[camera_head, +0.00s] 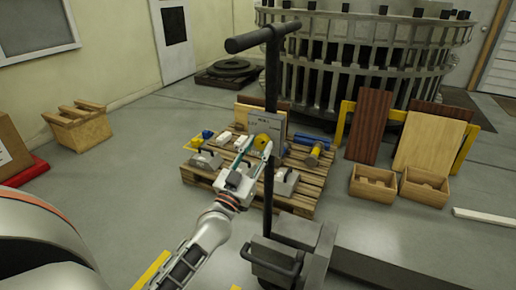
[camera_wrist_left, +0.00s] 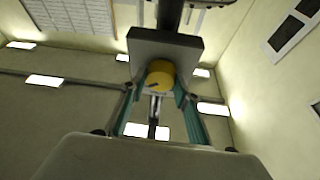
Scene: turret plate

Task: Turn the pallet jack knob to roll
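The pallet jack has a dark upright pole with a black T-handle (camera_head: 262,37) on top. A grey plate (camera_head: 272,122) with small, unreadable lettering is fixed on the pole. The round yellow knob (camera_head: 261,140) sits on the plate's face; it also shows in the left wrist view (camera_wrist_left: 160,72), with a small dark mark at its lower left. My left gripper (camera_head: 256,149) is open and points at the knob. In the wrist view the knob appears between and just past the two fingertips (camera_wrist_left: 155,90); contact cannot be told. My right gripper is not in view.
A wooden pallet (camera_head: 305,190) with several tools and blocks lies behind the pole. The jack's dark base (camera_head: 290,258) stands below. Wooden boxes (camera_head: 375,182) and leaning boards (camera_head: 430,140) are at right, a wooden crate (camera_head: 78,128) at left.

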